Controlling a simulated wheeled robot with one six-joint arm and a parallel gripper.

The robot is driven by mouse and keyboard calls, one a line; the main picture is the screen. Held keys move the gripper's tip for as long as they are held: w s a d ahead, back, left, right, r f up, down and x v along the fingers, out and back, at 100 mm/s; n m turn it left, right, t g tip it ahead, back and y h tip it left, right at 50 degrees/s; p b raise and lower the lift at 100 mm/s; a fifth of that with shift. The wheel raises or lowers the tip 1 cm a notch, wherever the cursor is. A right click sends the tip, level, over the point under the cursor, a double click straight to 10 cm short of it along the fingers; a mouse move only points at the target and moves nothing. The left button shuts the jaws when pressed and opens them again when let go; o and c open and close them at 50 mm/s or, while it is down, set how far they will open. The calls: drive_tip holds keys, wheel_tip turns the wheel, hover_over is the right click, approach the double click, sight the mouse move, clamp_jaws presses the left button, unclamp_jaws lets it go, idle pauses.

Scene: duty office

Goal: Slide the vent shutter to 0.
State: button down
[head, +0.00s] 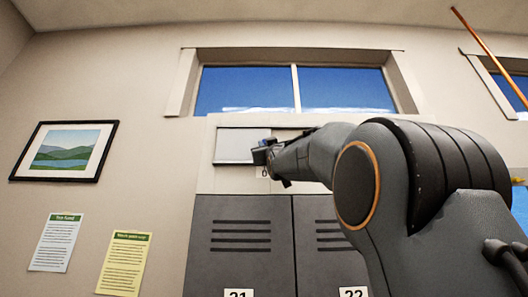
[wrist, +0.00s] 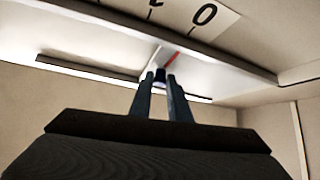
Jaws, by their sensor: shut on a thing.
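The vent shutter is a pale panel (head: 235,145) set in a framed strip high on the wall, above the lockers and below the window. My gripper (head: 264,153) is at the panel's right end in the head view. In the wrist view, my gripper's two fingers (wrist: 161,80) are shut on a small dark handle (wrist: 160,74), partly hidden between them. A red mark (wrist: 171,59) shows just beyond the fingertips. The scale label (wrist: 192,14) carries a 0, up and to the right of the red mark; another figure is cut off at the top edge.
Grey lockers (head: 242,250) stand below the vent. A window (head: 245,88) is above it. A framed picture (head: 65,150) and two notices, one white (head: 57,242) and one yellow (head: 124,263), hang to the left. A rail (wrist: 230,64) runs along the vent.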

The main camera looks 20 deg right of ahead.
drive_tip(key=shift+a+r, duration=0.1)
drive_tip(key=c, duration=1.7)
unclamp_jaws()
drive_tip(key=shift+w+a, duration=0.1)
drive_tip(key=shift+a, duration=0.15)
drive_tip(key=shift+o, duration=0.2)
drive_tip(key=shift+d, duration=0.15)
drive_tip(key=b+v, duration=0.4)
drive_tip(key=v, duration=0.4)
drive_tip(key=shift+b, duration=0.3)
